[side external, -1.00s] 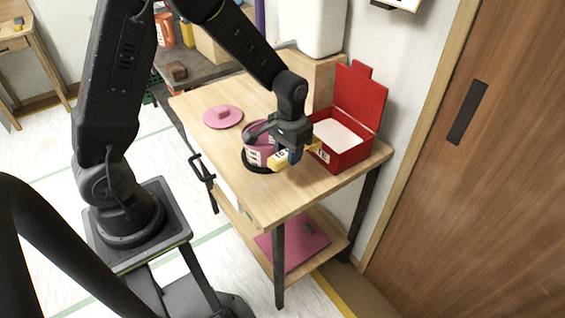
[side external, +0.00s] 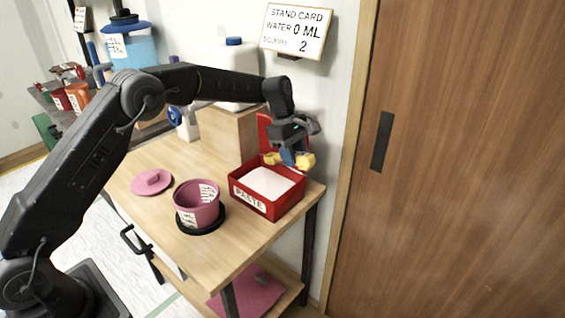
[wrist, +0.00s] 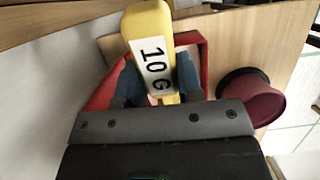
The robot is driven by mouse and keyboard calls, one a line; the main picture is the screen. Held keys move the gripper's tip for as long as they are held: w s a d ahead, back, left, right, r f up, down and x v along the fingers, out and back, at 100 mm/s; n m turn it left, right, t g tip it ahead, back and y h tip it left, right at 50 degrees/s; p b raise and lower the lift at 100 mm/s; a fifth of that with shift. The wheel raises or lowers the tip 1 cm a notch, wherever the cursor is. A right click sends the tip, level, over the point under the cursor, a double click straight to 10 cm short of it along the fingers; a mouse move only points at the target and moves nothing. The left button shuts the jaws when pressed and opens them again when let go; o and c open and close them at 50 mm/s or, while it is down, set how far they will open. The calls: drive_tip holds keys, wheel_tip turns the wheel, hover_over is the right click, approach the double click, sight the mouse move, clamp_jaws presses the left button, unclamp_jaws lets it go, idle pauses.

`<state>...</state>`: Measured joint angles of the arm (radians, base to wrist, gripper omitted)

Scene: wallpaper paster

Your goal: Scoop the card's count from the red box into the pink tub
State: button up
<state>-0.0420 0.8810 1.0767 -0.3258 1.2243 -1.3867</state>
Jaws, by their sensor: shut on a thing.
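My gripper (side external: 289,156) is shut on a yellow scoop (side external: 305,161) above the back of the open red box (side external: 284,207). In the wrist view the scoop (wrist: 148,30) reads "10 G" between the blue fingers; its bowl's contents cannot be seen. The red box is marked "PASTE" and holds white material (side external: 268,182) with a flat top; its lid stands open behind. The pink tub (side external: 197,207) stands open and upright on a black round base (side external: 206,229), left of the box. The wall card (side external: 297,32) reads "WATER 0 ML" and "SCOOPS 2".
A pink lid (side external: 151,182) lies on the table (side external: 160,215), left of the tub. A cardboard-coloured block (side external: 228,137) with a white container (side external: 235,85) on it stands behind the box. A wooden door (side external: 450,170) is at right.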

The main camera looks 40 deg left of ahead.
drive_tip(key=shift+a+f+h, duration=0.55)
drive_tip(key=shift+a+f, duration=0.1)
drive_tip(key=shift+f, duration=0.95)
drive_tip(key=shift+a+f+h, duration=0.5)
drive_tip(key=shift+a+f, duration=0.2)
drive_tip(key=shift+f, duration=0.95)
drive_tip(key=shift+a+f+h, duration=0.55)
drive_tip(key=shift+a+f, duration=0.1)
drive_tip(key=shift+f, duration=0.95)
drive_tip(key=shift+d, duration=0.1)
drive_tip(key=d+y, duration=0.1)
drive_tip(key=y, duration=0.1)
drive_tip(key=shift+d+y, duration=0.4)
drive_tip(key=y, duration=0.4)
approach(290, 189)
drive_tip(key=shift+s+d, duration=0.1)
drive_tip(key=shift+d, duration=0.15)
